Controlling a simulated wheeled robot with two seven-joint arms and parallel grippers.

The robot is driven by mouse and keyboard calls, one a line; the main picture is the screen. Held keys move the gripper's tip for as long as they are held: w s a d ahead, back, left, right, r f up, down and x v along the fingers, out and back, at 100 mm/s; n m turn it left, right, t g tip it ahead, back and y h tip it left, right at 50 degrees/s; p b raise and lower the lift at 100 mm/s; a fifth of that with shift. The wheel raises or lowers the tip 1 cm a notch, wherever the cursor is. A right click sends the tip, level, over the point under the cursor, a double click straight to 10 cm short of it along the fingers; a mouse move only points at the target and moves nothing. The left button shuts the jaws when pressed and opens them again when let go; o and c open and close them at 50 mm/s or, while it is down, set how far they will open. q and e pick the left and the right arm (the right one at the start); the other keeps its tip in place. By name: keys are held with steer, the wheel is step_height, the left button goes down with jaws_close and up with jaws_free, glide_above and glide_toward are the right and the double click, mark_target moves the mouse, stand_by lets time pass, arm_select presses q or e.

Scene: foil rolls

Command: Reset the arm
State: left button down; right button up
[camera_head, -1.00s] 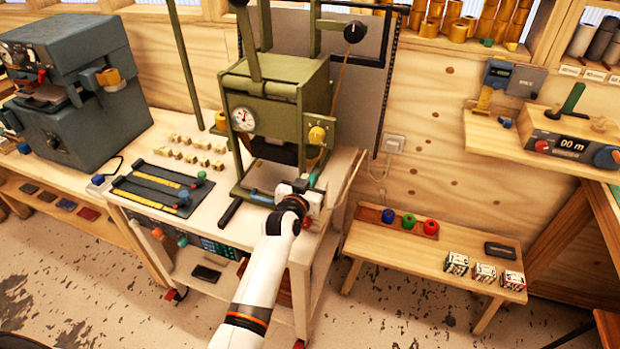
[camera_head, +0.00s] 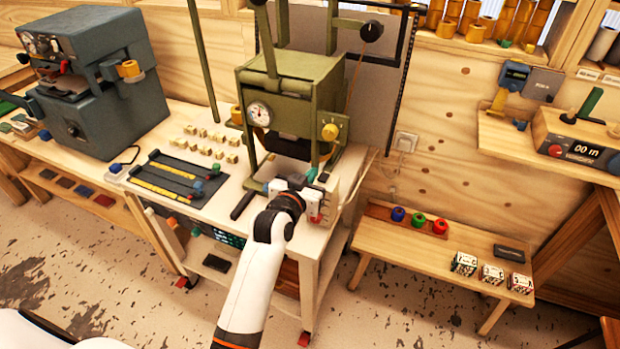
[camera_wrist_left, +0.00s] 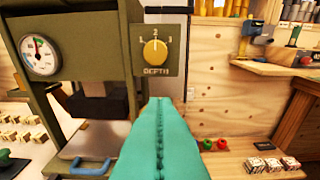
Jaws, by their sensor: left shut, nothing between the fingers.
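My left arm comes in from the bottom of the head view. Its gripper (camera_head: 312,174), with teal fingers, is at the front right of the green press (camera_head: 285,97). In the left wrist view the teal fingers (camera_wrist_left: 160,108) are shut together with nothing between them. They point up toward the press's yellow depth knob (camera_wrist_left: 155,51), in front of the press's right side. The gauge (camera_wrist_left: 39,55) and a blue handle (camera_wrist_left: 91,166) of the press show to the left. I cannot tell whether the gripper touches the press. My right gripper is not in view.
A black mat (camera_head: 170,178) and several small cream blocks lie on the bench left of the press. A grey-blue machine (camera_head: 105,85) stands farther left. A low wooden bench (camera_head: 455,265) at right holds colored rings and small patterned boxes. Floor shows between the benches.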

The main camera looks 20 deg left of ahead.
arm_select(q)
steer(key=shift+s+r, duration=0.15)
steer(key=shift+s, duration=0.15)
